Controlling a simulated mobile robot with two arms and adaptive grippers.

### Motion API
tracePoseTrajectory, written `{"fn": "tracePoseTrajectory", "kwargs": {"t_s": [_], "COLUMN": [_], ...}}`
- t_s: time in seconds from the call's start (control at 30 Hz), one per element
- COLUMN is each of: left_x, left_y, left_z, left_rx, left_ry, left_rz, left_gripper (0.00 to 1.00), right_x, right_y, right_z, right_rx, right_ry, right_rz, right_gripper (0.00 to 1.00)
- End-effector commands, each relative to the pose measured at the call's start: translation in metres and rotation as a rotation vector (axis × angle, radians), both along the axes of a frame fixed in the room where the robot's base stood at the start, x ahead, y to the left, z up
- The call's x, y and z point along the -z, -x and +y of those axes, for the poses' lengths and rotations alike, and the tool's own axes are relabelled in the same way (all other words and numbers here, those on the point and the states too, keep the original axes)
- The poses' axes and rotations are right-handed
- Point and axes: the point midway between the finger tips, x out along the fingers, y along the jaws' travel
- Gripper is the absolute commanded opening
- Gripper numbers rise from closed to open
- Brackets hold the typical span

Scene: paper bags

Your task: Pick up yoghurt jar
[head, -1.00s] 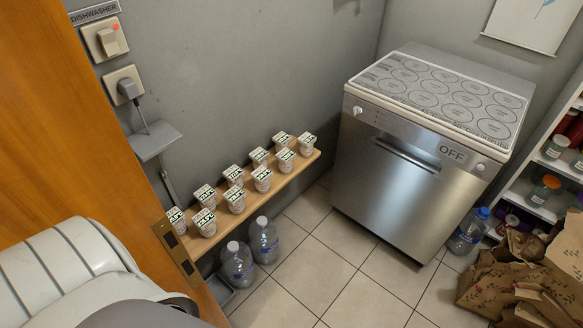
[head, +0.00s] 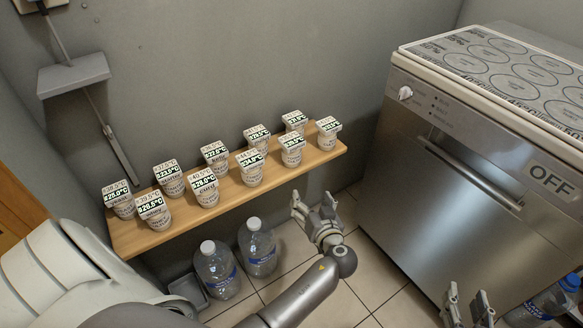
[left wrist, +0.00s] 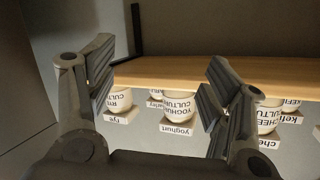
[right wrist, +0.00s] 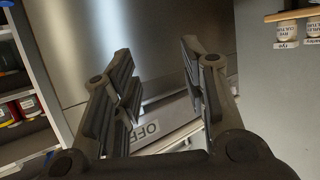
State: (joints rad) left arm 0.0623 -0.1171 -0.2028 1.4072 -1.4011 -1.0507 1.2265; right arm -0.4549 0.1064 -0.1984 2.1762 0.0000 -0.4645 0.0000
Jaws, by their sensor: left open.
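The yoghurt jar is a small white cup marked YOGHURT CULTURE (left wrist: 177,103) with a yoghurt tag. It shows upside down in the left wrist view, between my left gripper's fingers and beyond them. In the head view it seems to be the front-row jar second from the right (head: 292,155), though its print is too small to be sure. My left gripper (head: 313,199) is open and empty, in front of and below the shelf's right end, apart from the jars. My right gripper (head: 468,296) is open and empty before the dishwasher; its fingers also show in the right wrist view (right wrist: 157,70).
A wooden wall shelf (head: 220,197) holds two close rows of similar jars. Water bottles (head: 217,270) stand on the floor below. A steel dishwasher (head: 460,190) stands to the right.

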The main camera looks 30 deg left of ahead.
Motion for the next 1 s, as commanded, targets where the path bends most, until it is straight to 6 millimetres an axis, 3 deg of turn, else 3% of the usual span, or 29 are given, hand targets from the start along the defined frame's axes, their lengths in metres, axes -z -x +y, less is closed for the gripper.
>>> {"fn": "tracePoseTrajectory", "kwargs": {"t_s": [0.2, 0.33, 1.0], "left_x": [-0.059, -0.078, -0.084], "left_y": [-0.006, -0.004, -0.045], "left_z": [0.014, 0.018, 0.081], "left_rx": [-0.145, -0.180, -0.187], "left_ry": [-0.035, -0.044, -0.047], "left_rz": [-0.299, -0.375, -0.387], "left_gripper": [0.74, 0.74, 0.74], "right_x": [-0.055, -0.072, -0.091], "right_y": [0.008, 0.012, 0.010], "right_z": [0.000, -0.001, 0.002], "right_rx": [-0.003, -0.003, -0.008], "right_ry": [-0.036, -0.045, -0.066], "right_rz": [-0.155, -0.190, -0.273], "right_gripper": [0.40, 0.40, 0.40]}}
